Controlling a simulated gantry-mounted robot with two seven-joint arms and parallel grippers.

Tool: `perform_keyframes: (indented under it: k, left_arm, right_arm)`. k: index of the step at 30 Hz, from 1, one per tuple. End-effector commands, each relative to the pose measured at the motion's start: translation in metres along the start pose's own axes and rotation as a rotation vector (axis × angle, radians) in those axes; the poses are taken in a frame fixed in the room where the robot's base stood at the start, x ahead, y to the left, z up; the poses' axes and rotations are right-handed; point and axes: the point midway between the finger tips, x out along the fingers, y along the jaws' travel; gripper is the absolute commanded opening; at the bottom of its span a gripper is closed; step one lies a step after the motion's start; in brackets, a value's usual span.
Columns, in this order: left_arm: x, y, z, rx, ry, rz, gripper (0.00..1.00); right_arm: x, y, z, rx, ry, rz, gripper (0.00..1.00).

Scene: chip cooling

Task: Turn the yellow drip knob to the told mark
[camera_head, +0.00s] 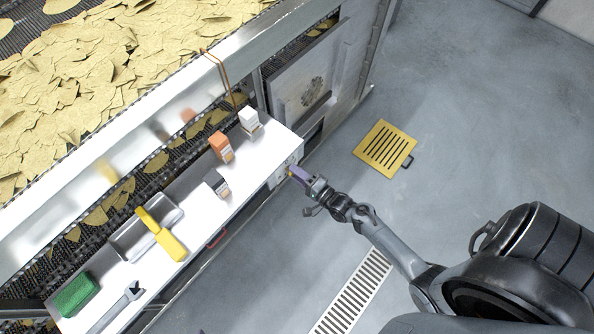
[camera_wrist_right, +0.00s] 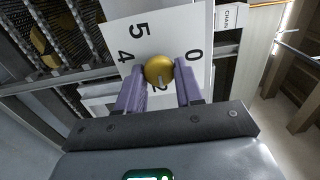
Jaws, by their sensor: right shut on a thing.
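The yellow drip knob (camera_wrist_right: 158,69) is round and sits on a white dial plate (camera_wrist_right: 162,30) in the right wrist view. The plate carries dark figures; 5 and 4 show at the left, 0 at the right, and a 2 partly hidden by the knob. My right gripper (camera_wrist_right: 160,80) has purple fingers, one on each side of the knob, shut on it. Which mark the knob points at cannot be told. In the head view the right gripper (camera_head: 298,175) reaches the small panel (camera_head: 281,172) at the shelf's right end. My left gripper is not in view.
Chips fill the conveyor (camera_head: 95,60) behind. A yellow floor grate (camera_head: 385,148) lies right.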

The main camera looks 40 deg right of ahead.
Motion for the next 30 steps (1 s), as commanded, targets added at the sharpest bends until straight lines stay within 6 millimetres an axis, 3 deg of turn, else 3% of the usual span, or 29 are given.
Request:
perform_keyframes:
  k: [10, 26, 27, 30]
  left_arm:
    - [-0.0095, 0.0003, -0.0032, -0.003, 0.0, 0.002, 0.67]
    - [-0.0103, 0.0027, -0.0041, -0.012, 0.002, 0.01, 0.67]
    - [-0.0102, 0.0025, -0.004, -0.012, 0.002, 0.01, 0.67]
    - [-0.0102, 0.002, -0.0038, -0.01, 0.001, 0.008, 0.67]
  right_arm:
    - [0.0005, -0.0007, 0.0, 0.145, 0.0, -0.001, 0.05]
    - [0.0003, 0.0005, 0.0, 0.169, 0.0, 0.0, 0.05]
    - [0.0002, 0.0005, 0.0, 0.169, 0.0, 0.0, 0.39]
    - [0.0002, 0.0006, 0.0, 0.169, 0.0, 0.0, 0.54]
